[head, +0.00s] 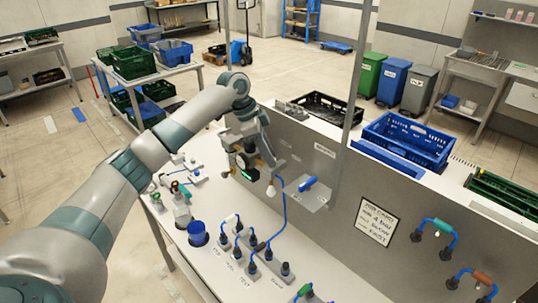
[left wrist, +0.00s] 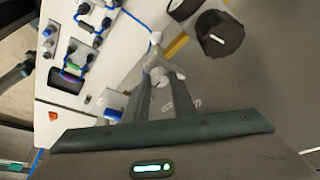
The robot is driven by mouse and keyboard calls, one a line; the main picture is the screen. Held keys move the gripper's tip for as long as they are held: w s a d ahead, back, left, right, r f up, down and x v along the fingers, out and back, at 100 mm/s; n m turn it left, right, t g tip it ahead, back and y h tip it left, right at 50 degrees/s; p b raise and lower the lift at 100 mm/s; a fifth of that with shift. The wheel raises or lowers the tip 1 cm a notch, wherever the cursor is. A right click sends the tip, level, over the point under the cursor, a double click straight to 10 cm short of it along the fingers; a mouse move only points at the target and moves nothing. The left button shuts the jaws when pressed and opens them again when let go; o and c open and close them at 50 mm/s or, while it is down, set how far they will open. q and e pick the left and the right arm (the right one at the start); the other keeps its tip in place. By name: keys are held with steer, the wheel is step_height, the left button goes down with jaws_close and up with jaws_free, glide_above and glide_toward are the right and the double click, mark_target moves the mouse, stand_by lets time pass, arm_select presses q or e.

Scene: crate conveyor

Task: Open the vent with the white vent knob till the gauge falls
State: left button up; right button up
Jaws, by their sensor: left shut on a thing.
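My left gripper (head: 266,180) is at the grey upright panel (head: 300,150), with its fingers around the white vent knob (head: 271,191). In the left wrist view the white knob (left wrist: 157,72) shows between the two fingertips, and the gripper is shut on it. A black round part with a pale line (left wrist: 220,33) shows beside the knob in that view. I cannot tell whether it is the gauge, and no gauge reading is legible. My right gripper is not in view.
A blue handle (head: 308,184) sits on a grey bracket right of my gripper. A blue hose runs down from there to several black fittings on the white bench (head: 225,270). A blue cup (head: 198,235) stands at the bench's left. A job card (head: 376,221) hangs on the panel.

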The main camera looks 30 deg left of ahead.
arm_select(q)
steer(key=shift+r+m, duration=0.1)
steer(key=shift+m, duration=0.2)
steer(key=o, duration=1.1)
steer(key=shift+c, duration=0.2)
steer(key=shift+a+r+b, duration=0.25)
steer(key=shift+r+b, duration=0.15)
steer(key=shift+r, duration=0.1)
steer(key=b+v, duration=0.5)
steer(key=v, duration=1.1)
steer(key=shift+b, duration=0.4)
steer(key=shift+w+a+r, duration=0.1)
steer(key=shift+a, duration=0.05)
